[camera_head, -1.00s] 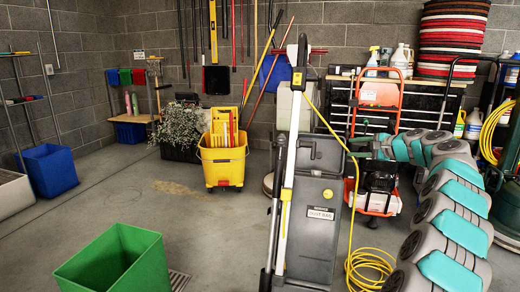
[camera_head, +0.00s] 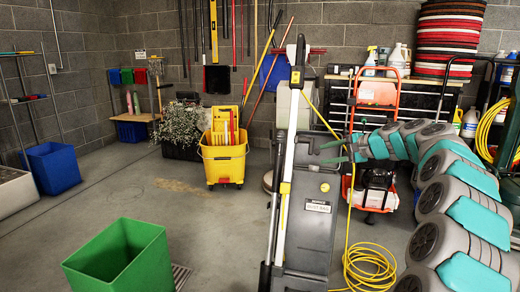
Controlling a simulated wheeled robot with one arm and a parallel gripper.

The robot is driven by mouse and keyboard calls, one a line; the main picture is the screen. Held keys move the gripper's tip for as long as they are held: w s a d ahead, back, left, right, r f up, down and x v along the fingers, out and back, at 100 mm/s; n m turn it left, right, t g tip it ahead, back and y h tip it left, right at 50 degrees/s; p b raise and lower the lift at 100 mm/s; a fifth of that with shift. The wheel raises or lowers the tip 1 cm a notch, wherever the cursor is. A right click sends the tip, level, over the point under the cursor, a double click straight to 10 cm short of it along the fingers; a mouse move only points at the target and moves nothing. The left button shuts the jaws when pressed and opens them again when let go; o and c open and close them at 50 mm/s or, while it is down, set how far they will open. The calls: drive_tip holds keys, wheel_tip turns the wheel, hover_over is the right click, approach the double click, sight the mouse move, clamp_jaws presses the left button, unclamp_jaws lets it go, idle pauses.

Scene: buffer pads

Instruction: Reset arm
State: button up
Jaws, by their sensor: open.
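My arm, grey with teal covers, curves up from the lower right and bends left in front of the black tool chest. My gripper (camera_head: 332,152) is at its far end, just right of the tall grey floor machine's handle. Its small greenish fingers are apart, with nothing seen between them. The fingers overlap the machine in the picture; I cannot tell whether they touch it.
The grey floor machine (camera_head: 309,215) stands in the middle, with a coiled yellow cord (camera_head: 368,268) beside it. An orange machine (camera_head: 376,190) is behind my arm. A green bin (camera_head: 120,258) stands front left, a yellow mop bucket (camera_head: 223,163) farther back. Floor between them is clear.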

drive_tip(key=s+a+f+n+g, duration=0.2)
drive_tip(key=s+a+n+g, duration=0.2)
drive_tip(key=s+a, duration=0.75)
drive_tip(key=s+a+f+n+g+h, duration=0.1)
drive_tip(key=s+a+f+n+g, duration=0.15)
drive_tip(key=s, duration=0.55)
drive_tip(key=s+a+f+n+g+h, duration=0.1)
drive_tip(key=s+a+f, duration=0.15)
drive_tip(key=s, duration=0.55)
drive_tip(key=s+d+f+n+g+h, duration=0.1)
drive_tip(key=s+d+f+h, duration=0.1)
drive_tip(key=s, duration=0.8)
drive_tip(key=s+d+f+n+g+h, duration=0.1)
drive_tip(key=s+d+f, duration=0.3)
drive_tip(key=s, duration=0.7)
drive_tip(key=s+d+f+n+g+h, duration=0.1)
drive_tip(key=s+d+f+n+h, duration=0.2)
drive_tip(key=s+f, duration=0.4)
drive_tip(key=s+d+h, duration=0.1)
drive_tip(key=s, duration=0.2)
drive_tip(key=shift+s+g, duration=0.25)
drive_tip(key=shift+g, duration=0.1)
drive_tip(key=shift+d+f, duration=0.1)
drive_tip(key=shift+d, duration=0.05)
